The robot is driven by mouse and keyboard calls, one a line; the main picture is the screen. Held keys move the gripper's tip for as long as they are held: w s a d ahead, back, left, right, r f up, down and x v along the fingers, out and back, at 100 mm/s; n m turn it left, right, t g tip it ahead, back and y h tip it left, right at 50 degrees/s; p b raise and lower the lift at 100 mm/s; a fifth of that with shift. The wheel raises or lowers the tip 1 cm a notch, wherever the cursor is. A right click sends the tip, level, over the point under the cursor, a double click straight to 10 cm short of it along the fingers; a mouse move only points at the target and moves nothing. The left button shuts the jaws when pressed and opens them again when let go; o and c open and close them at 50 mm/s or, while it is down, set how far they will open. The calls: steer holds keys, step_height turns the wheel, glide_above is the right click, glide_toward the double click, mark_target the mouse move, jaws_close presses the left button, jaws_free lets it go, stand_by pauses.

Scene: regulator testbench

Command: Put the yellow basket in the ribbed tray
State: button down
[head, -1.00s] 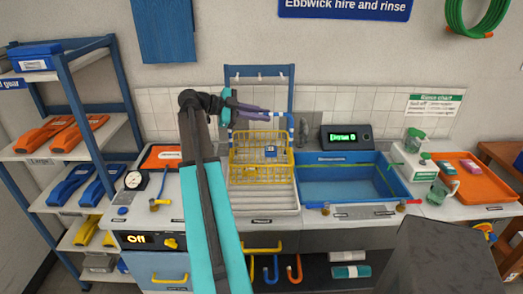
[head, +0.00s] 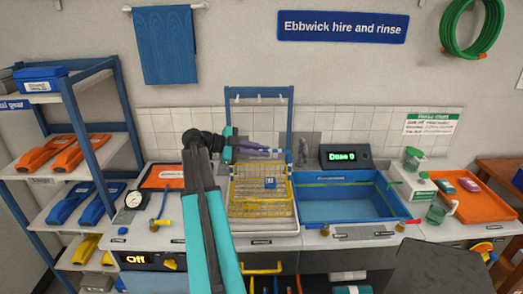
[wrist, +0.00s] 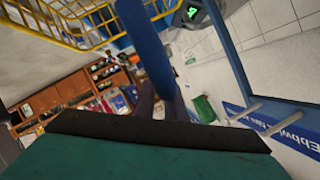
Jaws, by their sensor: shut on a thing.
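The yellow wire basket (head: 262,205) is over the pale ribbed tray (head: 262,226) on the counter, left of the blue sink. A small blue block or tag (head: 270,183) shows at the basket's middle. My gripper (head: 275,152) reaches in from the left, above the basket's back edge, and is shut on the basket, seemingly by its blue handle (wrist: 145,45). The basket (wrist: 70,20) also shows at the upper left of the wrist view. It looks roughly level. Whether its bottom touches the tray is hard to tell.
A blue rack frame (head: 258,92) stands behind the basket. A round gauge (head: 134,199) and orange mat (head: 163,177) lie left. An orange tray (head: 478,203) is at far right.

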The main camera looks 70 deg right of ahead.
steer(key=shift+f+p, duration=0.7)
steer(key=shift+f, duration=1)
steer(key=c, duration=2.3)
jaws_free()
steer(key=shift+f, duration=0.2)
steer(key=o, duration=0.5)
steer(key=shift+r, duration=0.1)
steer(key=shift+b+v, duration=2.45)
steer(key=shift+v, duration=3.55)
